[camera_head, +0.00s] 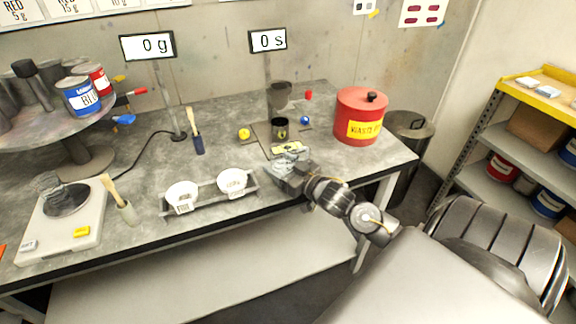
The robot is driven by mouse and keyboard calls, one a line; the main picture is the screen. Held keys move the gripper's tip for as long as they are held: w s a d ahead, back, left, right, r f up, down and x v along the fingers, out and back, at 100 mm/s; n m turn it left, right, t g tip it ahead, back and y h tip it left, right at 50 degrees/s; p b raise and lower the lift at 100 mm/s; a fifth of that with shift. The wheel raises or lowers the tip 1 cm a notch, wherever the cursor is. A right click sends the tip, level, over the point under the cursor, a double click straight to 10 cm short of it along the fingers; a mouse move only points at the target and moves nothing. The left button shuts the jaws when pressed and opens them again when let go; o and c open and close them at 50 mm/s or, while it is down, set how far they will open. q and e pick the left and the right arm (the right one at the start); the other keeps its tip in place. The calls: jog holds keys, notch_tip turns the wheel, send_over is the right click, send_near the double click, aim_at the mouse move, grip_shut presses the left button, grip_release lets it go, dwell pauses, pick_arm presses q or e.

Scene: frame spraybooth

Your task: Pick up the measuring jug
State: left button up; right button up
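A dark cup-like vessel (280,129) with a yellow mark stands on the bench below a grey cup (280,93). It may be the measuring jug, but no handle or spout is clear at this size. My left gripper is not in view.
Two white bowls (182,190) sit in a rack near the front edge. A scale (66,225) bears a dark object at the left. A red waste can (360,117) stands right of the vessel. A brush in a dark holder (198,144) and a yellow ball (244,134) are left of it.

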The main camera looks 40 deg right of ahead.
aim_at(276, 152)
jog(key=shift+c, duration=0.9)
jog(key=shift+r, duration=0.1)
jog(key=shift+r, duration=0.5)
notch_tip(276, 152, up, 2)
jog(key=shift+r, duration=0.15)
jog(key=s+a+r+p, duration=0.8)
jog(key=s+a+r, duration=0.1)
jog(key=s, duration=0.1)
jog(key=shift+s+r, duration=0.3)
jog(key=shift+r, duration=0.05)
jog(key=shift+a, duration=0.15)
